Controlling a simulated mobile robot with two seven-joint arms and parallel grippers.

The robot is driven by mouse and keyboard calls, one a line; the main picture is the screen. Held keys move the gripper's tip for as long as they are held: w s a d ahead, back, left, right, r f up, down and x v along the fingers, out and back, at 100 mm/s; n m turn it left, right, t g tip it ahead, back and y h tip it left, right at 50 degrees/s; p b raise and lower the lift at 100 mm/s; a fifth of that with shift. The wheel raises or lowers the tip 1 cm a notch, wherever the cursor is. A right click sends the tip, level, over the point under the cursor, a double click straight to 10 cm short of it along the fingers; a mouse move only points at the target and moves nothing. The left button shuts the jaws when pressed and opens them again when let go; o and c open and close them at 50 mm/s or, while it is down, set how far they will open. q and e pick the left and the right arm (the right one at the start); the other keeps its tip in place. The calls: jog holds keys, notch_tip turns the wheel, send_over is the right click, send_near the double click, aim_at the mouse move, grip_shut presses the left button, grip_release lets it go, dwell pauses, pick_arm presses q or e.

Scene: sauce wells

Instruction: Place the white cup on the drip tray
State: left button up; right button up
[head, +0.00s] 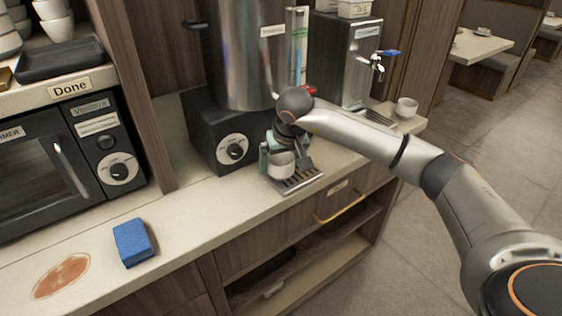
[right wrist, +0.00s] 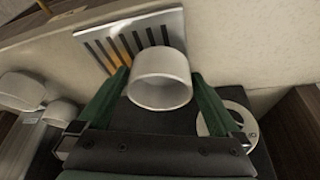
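The white cup (head: 281,165) is between the fingers of my right gripper (head: 283,156), at the back left part of the drip tray (head: 303,182) on the counter. In the right wrist view the cup (right wrist: 160,80) has a green finger close against each side, and the gripper appears shut on it. The slotted drip tray (right wrist: 88,40) shows behind the cup there, and the cup hides part of its edge. I cannot tell whether the cup's base touches the tray. My left gripper is not in view.
A tall metal urn (head: 240,55) on a black base (head: 210,145) stands right behind the gripper. A second dispenser (head: 345,60) and another white cup (head: 406,107) are to the right. A blue sponge (head: 133,242) and a brown stain (head: 62,276) are on the left counter.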

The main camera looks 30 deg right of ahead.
jog(key=shift+r, duration=0.25)
jog(key=v, duration=1.1)
jog(key=shift+s+r, duration=0.2)
jog(key=shift+r, duration=0.2)
dwell(0.5)
